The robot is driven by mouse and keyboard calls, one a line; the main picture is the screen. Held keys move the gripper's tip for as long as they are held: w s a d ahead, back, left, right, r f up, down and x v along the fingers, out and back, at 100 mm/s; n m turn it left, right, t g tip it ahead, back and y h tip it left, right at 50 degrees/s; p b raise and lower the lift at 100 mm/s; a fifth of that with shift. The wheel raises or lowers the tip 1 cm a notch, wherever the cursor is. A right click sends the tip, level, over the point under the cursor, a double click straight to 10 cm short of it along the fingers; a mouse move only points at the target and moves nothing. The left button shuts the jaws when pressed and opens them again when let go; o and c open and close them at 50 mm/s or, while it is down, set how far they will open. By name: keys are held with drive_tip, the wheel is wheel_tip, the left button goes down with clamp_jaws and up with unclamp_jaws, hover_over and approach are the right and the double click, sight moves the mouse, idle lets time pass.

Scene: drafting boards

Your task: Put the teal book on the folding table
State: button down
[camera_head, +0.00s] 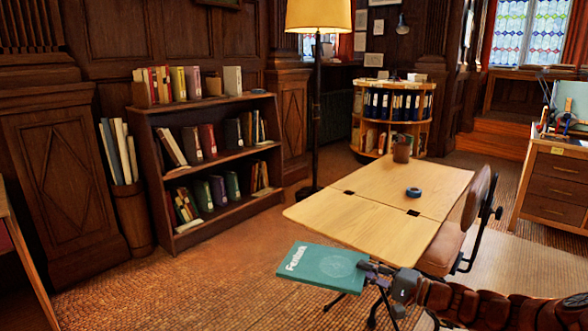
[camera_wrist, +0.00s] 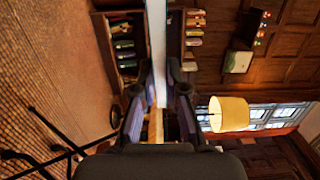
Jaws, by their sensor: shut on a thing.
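The teal book (camera_head: 322,266) has white lettering and a faint round design on its cover. It is held flat, cover up, in front of the near edge of the folding table (camera_head: 335,215). My gripper (camera_head: 366,268) is shut on the book's right edge. In the wrist view the book (camera_wrist: 157,45) shows edge-on as a pale strip between the fingers of my gripper (camera_wrist: 160,88). The folding table has a light wood top with dark hinge cut-outs along a seam. Its near legs are partly hidden behind the book and my arm.
A brown cup (camera_head: 402,152) stands at the table's far end, and a dark blue tape roll (camera_head: 413,191) lies right of the middle. The near-left tabletop is clear. A chair (camera_head: 448,245) stands close on the right. A floor lamp (camera_head: 317,110) and bookcase (camera_head: 212,165) stand behind.

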wheel_tip(320, 180, up, 22)
drive_tip(key=p, duration=2.9)
drive_tip(key=shift+r, duration=0.15)
